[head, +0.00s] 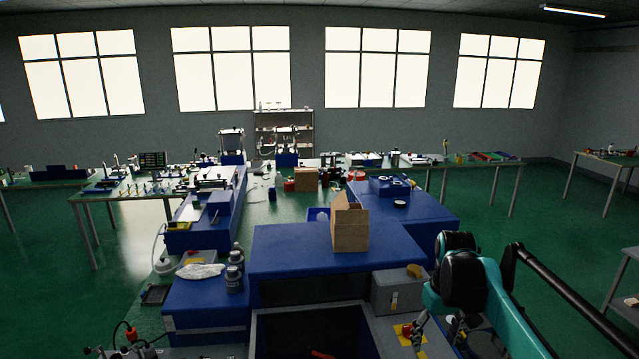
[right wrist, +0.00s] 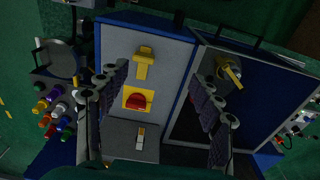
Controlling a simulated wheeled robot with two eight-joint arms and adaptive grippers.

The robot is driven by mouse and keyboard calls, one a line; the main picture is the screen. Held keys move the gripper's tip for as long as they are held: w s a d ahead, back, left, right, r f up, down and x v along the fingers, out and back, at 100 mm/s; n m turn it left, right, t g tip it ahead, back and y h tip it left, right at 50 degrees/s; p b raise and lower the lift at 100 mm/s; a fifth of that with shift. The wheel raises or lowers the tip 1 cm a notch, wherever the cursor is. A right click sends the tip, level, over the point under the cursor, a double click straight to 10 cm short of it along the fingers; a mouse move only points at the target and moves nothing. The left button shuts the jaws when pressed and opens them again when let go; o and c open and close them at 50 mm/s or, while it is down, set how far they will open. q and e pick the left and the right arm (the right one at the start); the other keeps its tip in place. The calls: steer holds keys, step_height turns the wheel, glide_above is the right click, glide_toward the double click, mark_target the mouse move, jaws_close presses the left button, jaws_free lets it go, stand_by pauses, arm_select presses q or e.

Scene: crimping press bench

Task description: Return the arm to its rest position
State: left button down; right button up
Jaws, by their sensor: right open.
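My right arm, teal with black joints, comes in from the lower right in the head view. Its gripper (head: 438,332) hangs near the front right of the blue press bench, beside the grey control box (head: 385,296). In the right wrist view the two dark padded fingers of this gripper (right wrist: 165,108) are wide apart with nothing between them. Below them lies a grey panel with a red button (right wrist: 138,101) on a yellow plate, a yellow switch (right wrist: 144,62) and a small white rocker switch (right wrist: 140,138).
An open dark bin (head: 310,330) is in front of the blue housing (head: 290,248). A brown cardboard box (head: 349,228) stands on the housing. Grey bottles (head: 234,275) stand to the left. In the right wrist view, several coloured knobs (right wrist: 50,112) lie left of the panel.

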arm_select(q)
step_height(320, 180, down, 12)
steer(key=b, duration=1.1)
steer(key=shift+w+r, duration=0.15)
steer(key=shift+r, duration=0.1)
arm_select(e)
steer(key=s+a+f+t, duration=0.3)
steer(key=s+a+f, duration=0.1)
steer(key=s+f, duration=0.5)
steer(key=s+a+f+m+t, duration=0.1)
steer(key=s+a+f+t, duration=0.2)
steer(key=s+f, duration=0.6)
steer(key=shift+s+a+m+t, duration=0.35)
steer(key=shift+s+a, duration=0.35)
steer(key=shift+s, duration=0.3)
